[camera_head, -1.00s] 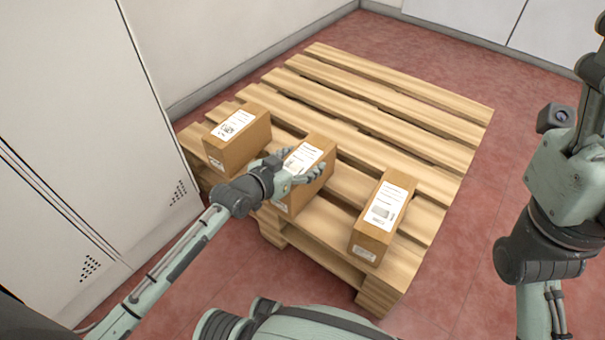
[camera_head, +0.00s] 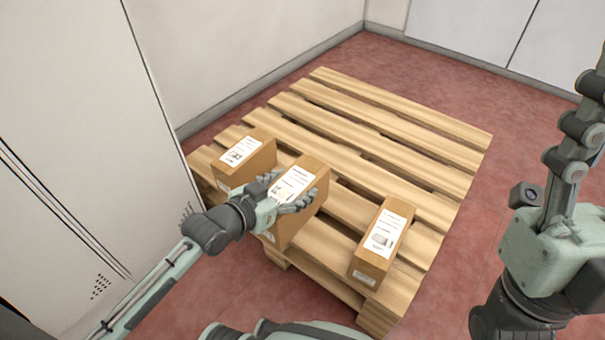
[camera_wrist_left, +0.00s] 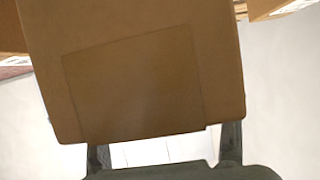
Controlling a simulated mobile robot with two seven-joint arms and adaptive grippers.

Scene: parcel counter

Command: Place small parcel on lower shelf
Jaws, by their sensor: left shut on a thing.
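Three brown parcels with white labels show in the head view. My left gripper (camera_head: 289,200) is shut on the middle parcel (camera_head: 309,208), its fingers on both sides near the top. This parcel looks raised above the pallet's front part. In the left wrist view the held parcel (camera_wrist_left: 150,70) fills the upper middle between the fingers. One parcel (camera_head: 262,160) stands to its left and another parcel (camera_head: 377,258) to its right, both on the pallet. My right arm stands at the right edge; its fingers are not in view. No shelf can be made out.
The wooden pallet (camera_head: 415,142) lies on a red floor (camera_head: 365,62), its back slats bare. A pale cabinet (camera_head: 75,130) stands close on the left, beside my left arm. A wall (camera_head: 245,50) runs behind the pallet.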

